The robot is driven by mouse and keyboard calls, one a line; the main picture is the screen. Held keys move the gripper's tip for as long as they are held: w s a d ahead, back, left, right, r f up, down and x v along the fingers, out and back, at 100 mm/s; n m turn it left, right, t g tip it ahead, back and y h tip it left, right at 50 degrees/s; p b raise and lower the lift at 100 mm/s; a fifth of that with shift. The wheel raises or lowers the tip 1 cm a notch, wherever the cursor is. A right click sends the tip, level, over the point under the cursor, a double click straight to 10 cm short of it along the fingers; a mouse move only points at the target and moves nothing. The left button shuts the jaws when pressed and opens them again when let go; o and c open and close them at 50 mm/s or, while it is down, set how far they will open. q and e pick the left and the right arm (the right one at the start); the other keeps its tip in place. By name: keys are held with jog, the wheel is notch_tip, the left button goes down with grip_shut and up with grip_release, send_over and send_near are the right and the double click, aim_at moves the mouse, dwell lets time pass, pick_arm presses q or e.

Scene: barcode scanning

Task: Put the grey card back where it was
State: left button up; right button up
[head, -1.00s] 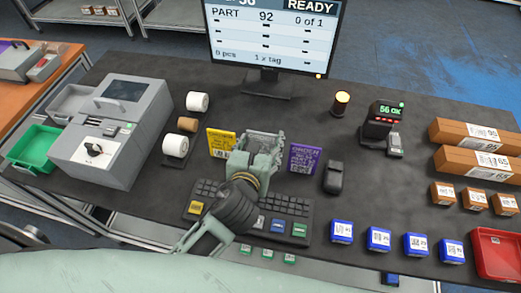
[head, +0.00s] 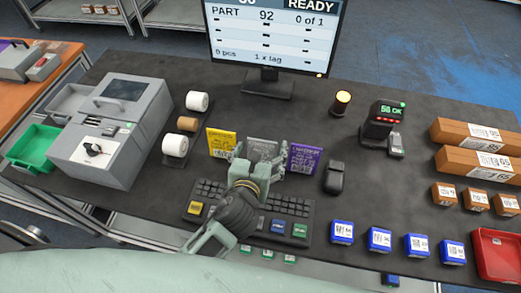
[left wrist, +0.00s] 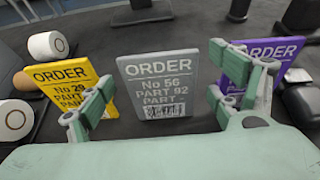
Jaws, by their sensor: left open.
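The grey card (head: 262,147) stands upright on the table between the yellow card (head: 221,143) and the purple card (head: 304,158). In the left wrist view the grey card (left wrist: 160,84) faces me, reading "ORDER No 56 PART 92", with a barcode at its bottom. My left gripper (head: 260,160) is open and empty just in front of the grey card. Its fingers show apart on either side of the card in the left wrist view, with clear gaps to it. Whether the card sits in a holder is hard to see. My right gripper is not in view.
A keyboard (head: 207,191) with coloured keys lies under my left arm. A dark handheld device (head: 334,177) lies right of the purple card. White rolls (head: 175,146) stand left of the yellow card. The monitor (head: 270,38) stands behind.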

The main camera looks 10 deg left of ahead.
pick_arm(q)
jog(key=shift+r, duration=0.15)
jog(key=b+v, duration=0.1)
jog(key=v, duration=1.1)
dwell(0.3)
